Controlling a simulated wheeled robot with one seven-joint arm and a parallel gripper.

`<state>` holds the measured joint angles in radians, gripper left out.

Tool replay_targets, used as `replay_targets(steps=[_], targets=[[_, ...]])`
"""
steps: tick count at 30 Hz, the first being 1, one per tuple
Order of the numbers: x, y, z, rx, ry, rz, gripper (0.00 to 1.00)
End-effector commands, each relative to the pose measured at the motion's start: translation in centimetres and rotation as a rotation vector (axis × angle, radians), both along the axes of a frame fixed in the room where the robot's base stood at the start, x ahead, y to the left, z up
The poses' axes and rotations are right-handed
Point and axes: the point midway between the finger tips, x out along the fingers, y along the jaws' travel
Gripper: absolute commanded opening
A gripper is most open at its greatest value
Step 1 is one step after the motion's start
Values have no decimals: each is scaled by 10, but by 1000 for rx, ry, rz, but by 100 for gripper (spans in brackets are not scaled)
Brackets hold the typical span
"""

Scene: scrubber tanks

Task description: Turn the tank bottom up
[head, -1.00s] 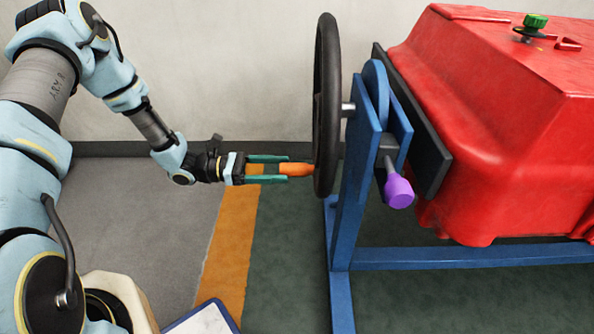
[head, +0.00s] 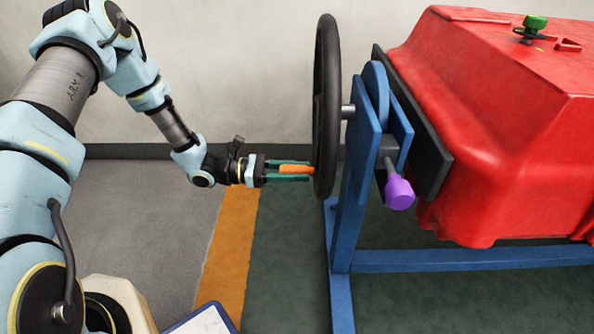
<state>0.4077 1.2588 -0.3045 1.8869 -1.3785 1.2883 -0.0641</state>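The red tank (head: 500,120) hangs in a blue stand at the right, with a green cap (head: 536,22) on its upper face. Its right part is out of frame. A black handwheel (head: 327,110), seen nearly edge-on, sits on a shaft left of the stand. An orange handle (head: 296,169) sticks out to the left from the wheel's lower part. My gripper (head: 308,170) has its teal fingers above and below this handle and appears shut on it. A lever with a purple knob (head: 398,192) hangs down on the stand, apart from my gripper.
The blue stand (head: 345,230) has an upright and a low rail along the floor. An orange floor stripe (head: 230,250) runs below my arm. A clipboard-like board (head: 205,320) shows at the bottom edge. A plain wall is behind.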

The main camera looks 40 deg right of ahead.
Motion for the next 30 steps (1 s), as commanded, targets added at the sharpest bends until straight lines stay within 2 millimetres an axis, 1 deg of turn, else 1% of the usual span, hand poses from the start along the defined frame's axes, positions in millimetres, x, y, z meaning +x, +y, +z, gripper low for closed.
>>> replay_targets(steps=[1,9,10,30], targets=[[0,0,0,0,0,0,32],[0,0,0,0,0,0,2],[0,0,0,0,0,0,0],[0,0,0,0,0,0,0]])
